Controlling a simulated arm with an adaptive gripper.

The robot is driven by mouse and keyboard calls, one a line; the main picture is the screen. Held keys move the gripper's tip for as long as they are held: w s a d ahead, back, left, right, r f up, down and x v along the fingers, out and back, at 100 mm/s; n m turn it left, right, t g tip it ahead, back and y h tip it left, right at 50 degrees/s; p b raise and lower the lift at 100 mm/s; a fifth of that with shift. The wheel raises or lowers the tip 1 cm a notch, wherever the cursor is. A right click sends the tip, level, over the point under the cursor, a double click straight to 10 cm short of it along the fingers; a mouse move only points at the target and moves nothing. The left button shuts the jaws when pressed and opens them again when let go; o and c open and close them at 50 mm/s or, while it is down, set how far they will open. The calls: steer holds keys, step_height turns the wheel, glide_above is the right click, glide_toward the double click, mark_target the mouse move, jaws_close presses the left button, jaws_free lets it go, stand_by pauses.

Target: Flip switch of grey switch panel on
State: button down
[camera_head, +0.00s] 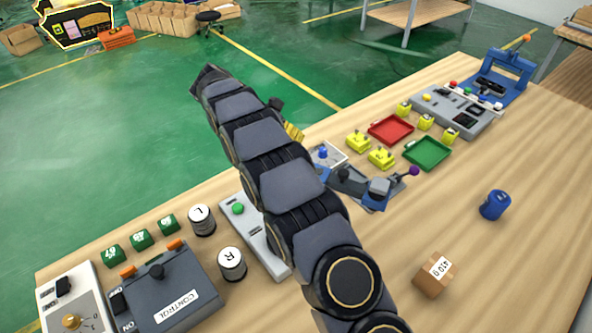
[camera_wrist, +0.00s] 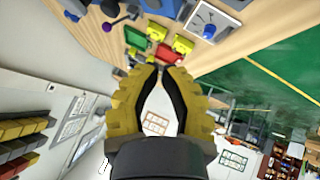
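The grey switch panel, a box labelled CONTROL (camera_head: 172,290), sits at the lower left of the table in the head view. It has a black knob on top, two orange parts at its back edge and a black switch (camera_head: 117,302) with ON lettering on its left side. I cannot tell the switch's position. My gripper's yellow fingers show partly behind my arm in the head view (camera_head: 293,132). In the wrist view my gripper (camera_wrist: 161,69) has its fingertips nearly meeting, with nothing held between them. It is well away from the panel, which I do not make out in the wrist view.
Green blocks (camera_head: 141,239), cylinders L (camera_head: 202,219) and R (camera_head: 232,263), and a green-button panel (camera_head: 250,228) stand nearby. Red (camera_head: 390,130) and green (camera_head: 428,153) trays lie farther right.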

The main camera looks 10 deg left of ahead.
steer(key=w+a+f+m+t, duration=0.1)
steer(key=a+f, duration=0.4)
steer(key=a, duration=0.1)
steer(key=shift+w+a+f+t, duration=0.15)
steer(key=shift+a+f+t, duration=0.15)
steer(key=shift+f, duration=0.05)
steer(key=shift+f, duration=0.1)
steer(key=x, duration=0.9)
steer(key=shift+w+d+f, duration=0.1)
steer(key=shift+d, duration=0.2)
steer(key=f, duration=0.3)
steer(key=shift+d+f, duration=0.25)
steer(key=shift+d, duration=0.15)
steer(key=shift+f, duration=0.3)
steer(key=shift+d+m, duration=0.1)
steer(key=shift+m, duration=0.2)
